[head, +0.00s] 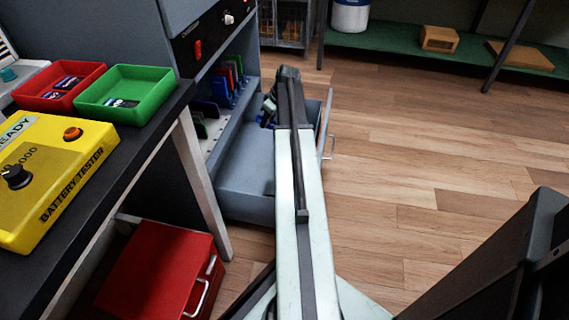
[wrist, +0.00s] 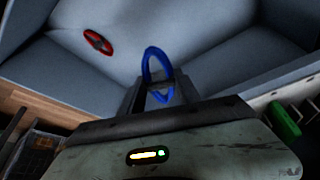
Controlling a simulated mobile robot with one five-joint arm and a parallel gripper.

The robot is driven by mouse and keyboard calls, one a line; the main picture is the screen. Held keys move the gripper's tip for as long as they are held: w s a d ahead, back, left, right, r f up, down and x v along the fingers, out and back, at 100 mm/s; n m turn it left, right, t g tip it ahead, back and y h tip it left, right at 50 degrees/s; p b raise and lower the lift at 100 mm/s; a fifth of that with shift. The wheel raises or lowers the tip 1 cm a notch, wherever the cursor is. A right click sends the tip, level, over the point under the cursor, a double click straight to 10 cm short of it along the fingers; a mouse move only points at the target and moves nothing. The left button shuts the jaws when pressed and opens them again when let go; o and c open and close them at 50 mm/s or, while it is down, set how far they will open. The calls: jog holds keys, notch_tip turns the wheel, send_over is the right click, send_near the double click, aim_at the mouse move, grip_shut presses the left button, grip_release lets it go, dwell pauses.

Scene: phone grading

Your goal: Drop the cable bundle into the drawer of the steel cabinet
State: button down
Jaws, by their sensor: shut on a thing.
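The cable bundle (wrist: 151,62) shows in the wrist view as a blue loop between the fingers of my gripper (wrist: 150,92). My gripper is shut on it. In the head view my gripper (head: 268,112) is over the open drawer (head: 244,190) of the steel cabinet (head: 215,55), and the arm hides part of the drawer. The wrist view shows the drawer's grey inside (wrist: 190,30) beyond the bundle, which hangs apart from the floor as far as I can tell. A red ring-shaped thing (wrist: 98,41) lies in the drawer.
Colored upright pieces (head: 228,80) stand on a shelf above the drawer. At left a dark bench holds a red tray (head: 60,98), a green tray (head: 150,110) and a yellow battery tester (head: 85,150). A red box (head: 150,265) is on the floor. The wooden floor at right is clear.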

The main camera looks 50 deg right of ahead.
jog(key=shift+f, duration=0.1)
jog(key=c, duration=0.8)
grip_release()
jog(key=p+v, duration=0.7)
jog(key=v, duration=0.1)
jog(key=shift+p, duration=0.35)
jog(key=shift+f, duration=0.1)
